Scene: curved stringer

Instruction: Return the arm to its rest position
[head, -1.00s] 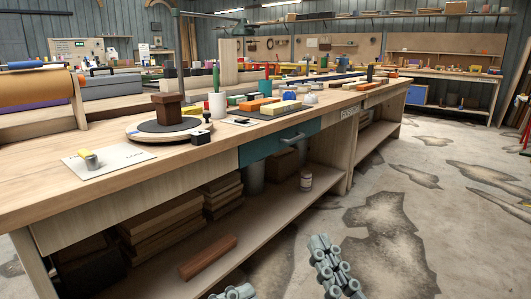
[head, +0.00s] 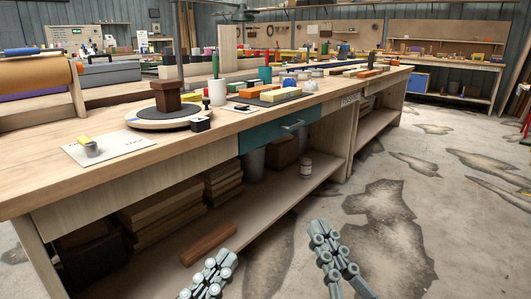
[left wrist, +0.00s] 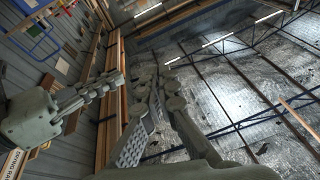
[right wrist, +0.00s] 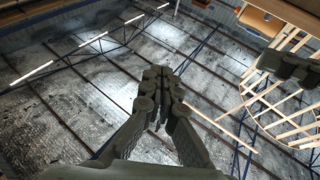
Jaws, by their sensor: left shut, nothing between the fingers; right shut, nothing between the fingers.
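My left gripper (head: 210,274) is low in the head view, in front of the bench's lower shelf. My right gripper (head: 332,252) is to its right, over the stained concrete floor. Both are shut and empty, clear of the bench. In the left wrist view my left gripper (left wrist: 160,84) points up toward the roof, with my other gripper (left wrist: 92,90) beside it at the left. In the right wrist view my right gripper (right wrist: 158,84) also points up at the roof, its fingers together.
The long wooden workbench (head: 130,165) fills the left and middle. On it are a round turntable (head: 160,122), a white card (head: 105,145) and coloured blocks. A brown wooden bar (head: 208,243) lies on the lower shelf near my left gripper. The floor (head: 440,200) at right is open.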

